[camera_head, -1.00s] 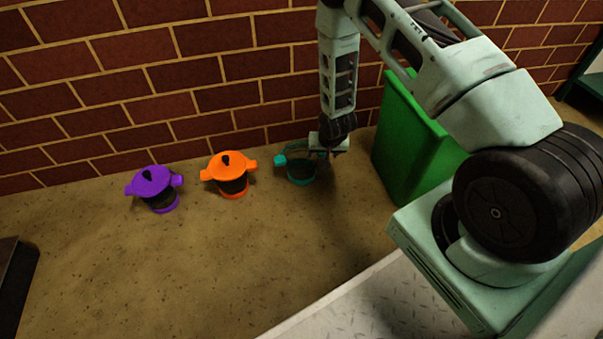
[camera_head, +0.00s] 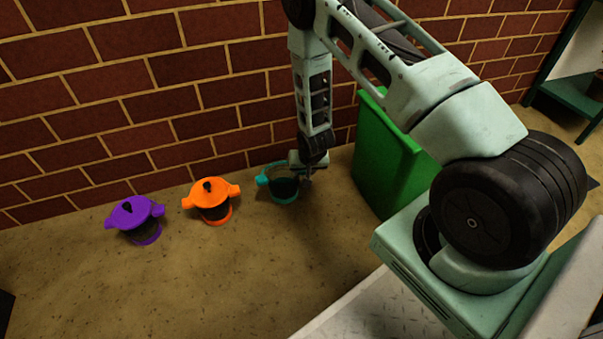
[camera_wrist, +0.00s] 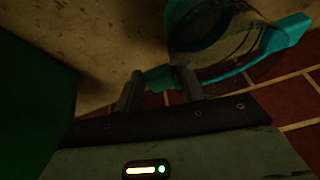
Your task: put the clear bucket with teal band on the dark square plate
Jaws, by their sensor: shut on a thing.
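The clear bucket with teal band (camera_head: 284,187) is on or just above the floor near the brick wall, right of the orange pot; I cannot tell if it touches the floor. It also shows in the wrist view (camera_wrist: 200,28), with teal handles on its sides. My gripper (camera_head: 305,181) is at the bucket's right side. In the wrist view my gripper (camera_wrist: 160,88) has its two fingers around one teal handle, shut on it. The dark square plate cannot be made out for sure in these views.
An orange lidded pot (camera_head: 212,201) and a purple lidded pot (camera_head: 137,220) stand to the left along the brick wall (camera_head: 150,90). A green bin (camera_head: 392,160) stands close on the right. A dark green stand (camera_head: 565,100) is at far right. Floor in front is clear.

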